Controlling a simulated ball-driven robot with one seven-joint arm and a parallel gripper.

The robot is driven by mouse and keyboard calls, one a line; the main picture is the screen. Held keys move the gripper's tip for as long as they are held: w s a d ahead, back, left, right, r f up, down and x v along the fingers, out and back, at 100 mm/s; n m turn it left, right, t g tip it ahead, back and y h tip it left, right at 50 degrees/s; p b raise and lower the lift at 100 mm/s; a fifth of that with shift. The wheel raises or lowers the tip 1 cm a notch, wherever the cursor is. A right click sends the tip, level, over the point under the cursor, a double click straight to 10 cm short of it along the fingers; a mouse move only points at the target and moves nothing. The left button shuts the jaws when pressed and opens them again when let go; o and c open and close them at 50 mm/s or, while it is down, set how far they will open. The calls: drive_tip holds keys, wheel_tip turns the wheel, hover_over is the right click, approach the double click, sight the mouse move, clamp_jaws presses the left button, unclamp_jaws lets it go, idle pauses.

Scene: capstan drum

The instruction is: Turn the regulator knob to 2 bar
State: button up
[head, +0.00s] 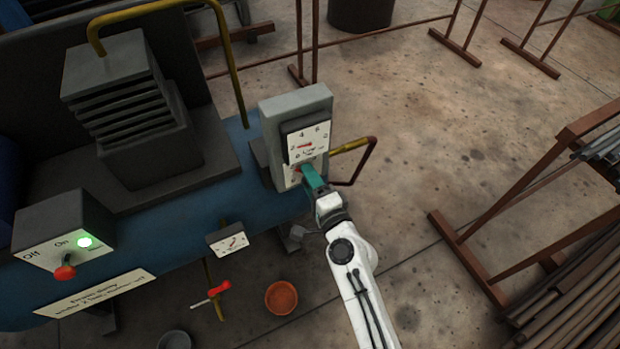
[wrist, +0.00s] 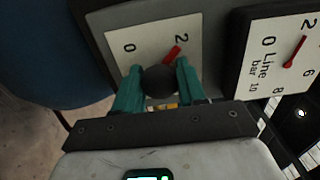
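The black round regulator knob (wrist: 160,80) sits on a white scale plate (wrist: 112,42) marked 0 and 2. Its red pointer (wrist: 172,53) points up and right, close to the 2. My gripper (wrist: 159,70) has its teal fingers on both sides of the knob, seemingly touching it. In the head view my gripper (head: 311,178) reaches the lower front of the grey regulator box (head: 294,102) and hides most of the knob. The line bar gauge (wrist: 270,52) is to the right in the wrist view; its red needle (wrist: 294,52) points near 2.
A switch box (head: 62,237) with a lit green lamp and red lever stands at left. A small dial plate (head: 228,239), red-handled part (head: 219,288) and orange bowl (head: 281,298) are below. A yellow and dark red bent rod (head: 360,146) lies right of the regulator.

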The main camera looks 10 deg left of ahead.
drive_tip(key=o, duration=0.4)
drive_tip(key=shift+o, duration=0.2)
drive_tip(key=v, duration=1.1)
drive_tip(key=shift+b, duration=0.35)
drive_tip(key=shift+w, duration=0.15)
